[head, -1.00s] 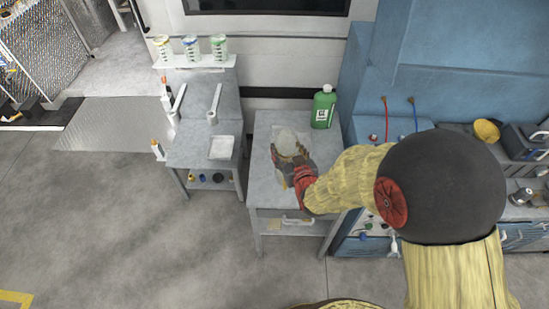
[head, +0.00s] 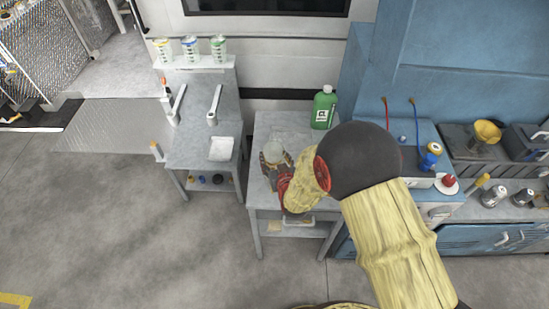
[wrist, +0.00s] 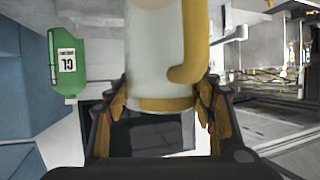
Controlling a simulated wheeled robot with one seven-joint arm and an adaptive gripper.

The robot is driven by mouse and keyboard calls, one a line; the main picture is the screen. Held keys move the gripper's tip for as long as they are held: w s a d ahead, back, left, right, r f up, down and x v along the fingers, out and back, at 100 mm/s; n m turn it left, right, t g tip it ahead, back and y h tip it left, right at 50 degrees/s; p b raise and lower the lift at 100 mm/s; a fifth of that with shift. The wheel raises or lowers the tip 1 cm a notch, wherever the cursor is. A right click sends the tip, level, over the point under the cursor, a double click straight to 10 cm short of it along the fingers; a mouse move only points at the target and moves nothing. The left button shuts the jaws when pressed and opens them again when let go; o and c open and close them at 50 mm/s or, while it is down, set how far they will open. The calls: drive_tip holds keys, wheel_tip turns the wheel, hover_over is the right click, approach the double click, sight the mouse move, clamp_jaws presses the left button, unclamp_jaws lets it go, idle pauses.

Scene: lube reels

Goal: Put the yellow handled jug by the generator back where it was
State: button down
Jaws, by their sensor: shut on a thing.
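The jug (wrist: 155,45) is pale and translucent with a yellow handle (wrist: 200,45) and a yellow band near its lower end in the wrist view. My gripper (wrist: 163,110) is shut on it, one finger on each side. I cannot make out the generator with certainty.
A green bottle (head: 324,107) stands at the table's back right; it also shows in the wrist view (wrist: 68,60). A side table (head: 190,150) on the left holds a white tray (head: 221,148). A blue bench with a yellow funnel (head: 487,131) is on the right.

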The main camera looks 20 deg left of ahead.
drive_tip(key=shift+r, duration=0.1)
drive_tip(key=c, duration=0.7)
unclamp_jaws()
drive_tip(key=v, duration=1.2)
drive_tip(key=shift+p, duration=0.35)
